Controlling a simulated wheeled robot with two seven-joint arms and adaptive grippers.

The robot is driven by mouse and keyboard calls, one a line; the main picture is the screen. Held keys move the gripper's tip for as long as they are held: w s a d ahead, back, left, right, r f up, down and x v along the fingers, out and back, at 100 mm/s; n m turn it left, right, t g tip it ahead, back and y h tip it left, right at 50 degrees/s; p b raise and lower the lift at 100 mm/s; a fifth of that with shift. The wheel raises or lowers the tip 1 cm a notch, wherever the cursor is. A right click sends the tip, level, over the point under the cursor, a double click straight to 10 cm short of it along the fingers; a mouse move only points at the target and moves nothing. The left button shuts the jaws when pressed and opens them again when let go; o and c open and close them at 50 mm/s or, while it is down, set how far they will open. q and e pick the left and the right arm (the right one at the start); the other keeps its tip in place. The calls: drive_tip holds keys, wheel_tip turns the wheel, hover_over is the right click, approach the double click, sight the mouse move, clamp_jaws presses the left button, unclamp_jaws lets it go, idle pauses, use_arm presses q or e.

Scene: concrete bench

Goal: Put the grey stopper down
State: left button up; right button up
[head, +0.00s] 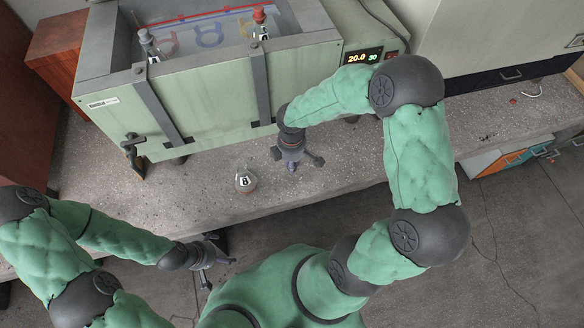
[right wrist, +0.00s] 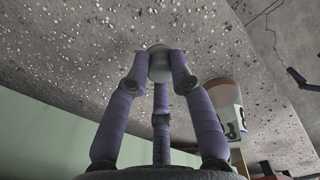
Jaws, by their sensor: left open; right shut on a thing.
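The grey stopper (right wrist: 159,62) shows in the right wrist view, held between the fingertips of my right gripper (right wrist: 159,72). The fingers are shut on it, close to the speckled bench surface; I cannot tell whether the stopper touches it. In the head view my right gripper (head: 292,162) points down over the bench in front of the water bath, and the stopper is hidden there. My left gripper (head: 210,264) is open and empty near the bench's front edge.
A labelled flask (head: 245,181) with reddish contents stands on the bench (head: 330,178) left of my right gripper. The green water bath (head: 205,100) stands behind, holding a grey-topped flask (head: 149,44) and a red-topped flask (head: 260,20). Bare bench lies to the right.

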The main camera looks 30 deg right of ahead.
drive_tip(key=shift+w+d+f, duration=0.15)
drive_tip(key=shift+w+f, duration=0.1)
drive_tip(key=shift+f, duration=0.15)
drive_tip(key=shift+w+d+f+b, duration=0.1)
drive_tip(key=shift+f+b, duration=0.45)
drive_tip(key=shift+f, duration=0.35)
drive_tip(key=shift+w+d+f+b, duration=0.1)
drive_tip(key=shift+f+b, duration=0.4)
drive_tip(key=shift+f, duration=0.35)
drive_tip(key=shift+a+f, duration=0.1)
drive_tip(key=shift+f, duration=0.05)
drive_tip(key=o, duration=0.8)
drive_tip(key=shift+r, duration=0.2)
wheel_tip(320, 180, up, 12)
drive_tip(key=p, duration=0.4)
drive_tip(key=shift+p, duration=0.4)
